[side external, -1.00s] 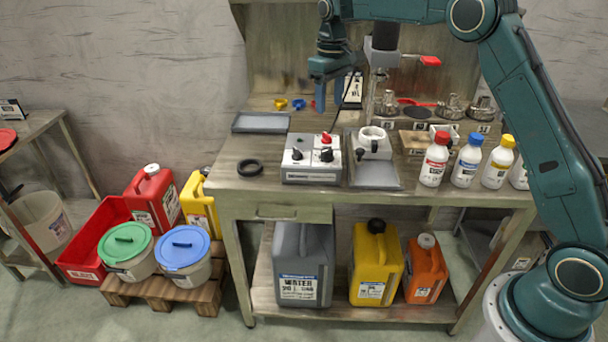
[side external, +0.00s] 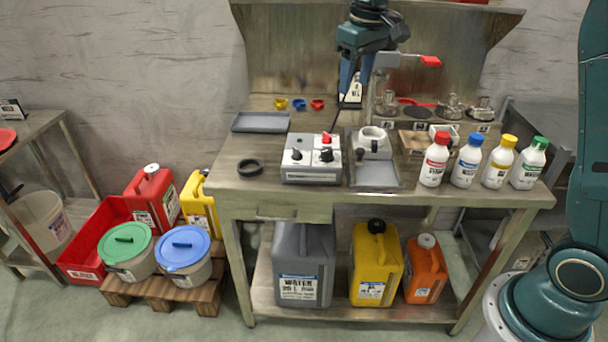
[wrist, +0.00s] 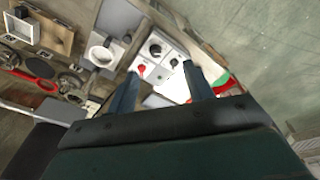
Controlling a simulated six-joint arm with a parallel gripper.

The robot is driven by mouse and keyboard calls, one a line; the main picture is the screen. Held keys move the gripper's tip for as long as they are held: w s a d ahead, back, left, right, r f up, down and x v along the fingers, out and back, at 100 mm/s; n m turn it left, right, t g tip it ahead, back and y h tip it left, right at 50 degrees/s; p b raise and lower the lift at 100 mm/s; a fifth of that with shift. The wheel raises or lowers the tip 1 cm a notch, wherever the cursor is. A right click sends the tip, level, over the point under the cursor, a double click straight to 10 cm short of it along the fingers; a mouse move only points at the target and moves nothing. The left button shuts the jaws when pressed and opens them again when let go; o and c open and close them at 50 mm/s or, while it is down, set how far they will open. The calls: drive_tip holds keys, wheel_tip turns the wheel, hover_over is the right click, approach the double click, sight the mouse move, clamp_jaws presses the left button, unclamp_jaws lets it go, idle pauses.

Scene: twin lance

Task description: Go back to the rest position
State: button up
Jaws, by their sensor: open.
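My gripper (side external: 353,78) hangs above the back of the workbench (side external: 232,196), in front of its back panel and close to the grey stand with a red lever (side external: 430,61). Its fingers point down, spread apart, with nothing between them. In the wrist view my gripper (wrist: 160,90) shows two open fingers above the bench. A control box with a red knob (wrist: 150,58) lies below and between them. My upper arm rises out of the picture at the right in the side view.
On the bench stand a control box (side external: 312,172), a white cup on a grey unit (side external: 373,138), several capped bottles (side external: 435,160), a grey tray (side external: 261,122) and a black ring (side external: 250,167). Small coloured cups (side external: 298,104) sit at the back. Jerrycans (side external: 375,265) stand on the shelf below.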

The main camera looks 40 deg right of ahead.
drive_tip(key=s+a+f+t, duration=0.1)
drive_tip(key=s+a+t, duration=0.1)
drive_tip(key=s, duration=1.2)
drive_tip(key=s+a+f+t, duration=0.1)
drive_tip(key=s+a+t, duration=0.1)
drive_tip(key=s, duration=1.3)
drive_tip(key=shift+s+f+m, duration=0.2)
drive_tip(key=shift+f+m, duration=0.05)
drive_tip(key=shift+m, duration=0.15)
